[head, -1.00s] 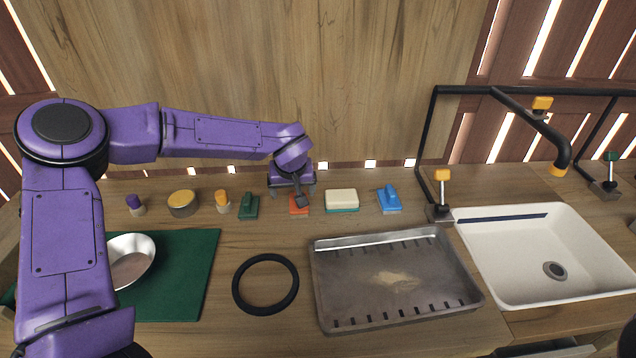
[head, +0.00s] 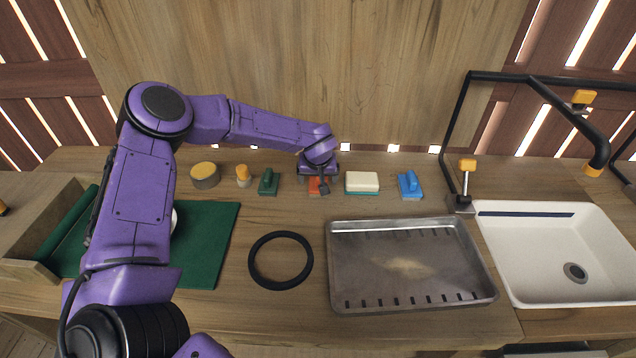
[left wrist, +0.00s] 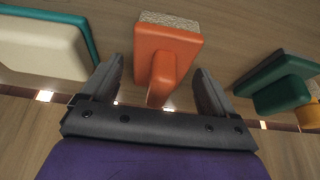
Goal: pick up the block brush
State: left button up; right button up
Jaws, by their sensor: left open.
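The block brush is an orange block with an upright grip and a pale speckled underside. It stands in the back row on the counter (head: 318,187), partly hidden by my left gripper in the head view. In the left wrist view the orange brush (left wrist: 166,45) lies between the two dark fingers of my left gripper (left wrist: 159,68). The fingers are open, with a visible gap on both sides of the grip. In the head view my left gripper (head: 318,180) is right at the brush. My right gripper is not in view.
A green brush (head: 269,182) stands left of the orange one, and a cream-and-teal sponge (head: 362,182) right of it. A blue brush (head: 410,184) is further right. A metal tray (head: 410,306), black ring (head: 281,285) and white sink (head: 545,293) lie in front.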

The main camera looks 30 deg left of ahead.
pick_arm(q)
jog(key=shift+w, duration=0.1)
jog(key=c, duration=1.2)
jog(key=shift+r, duration=0.45)
jog(key=d+r, duration=0.4)
jog(key=d+r+b, duration=0.1)
jog(key=d+r, duration=0.3)
jog(key=d, duration=0.1)
jog(key=s+d+r+b, duration=0.1)
jog(key=d+r, duration=0.3)
jog(key=d, duration=0.1)
jog(key=shift+s, duration=0.1)
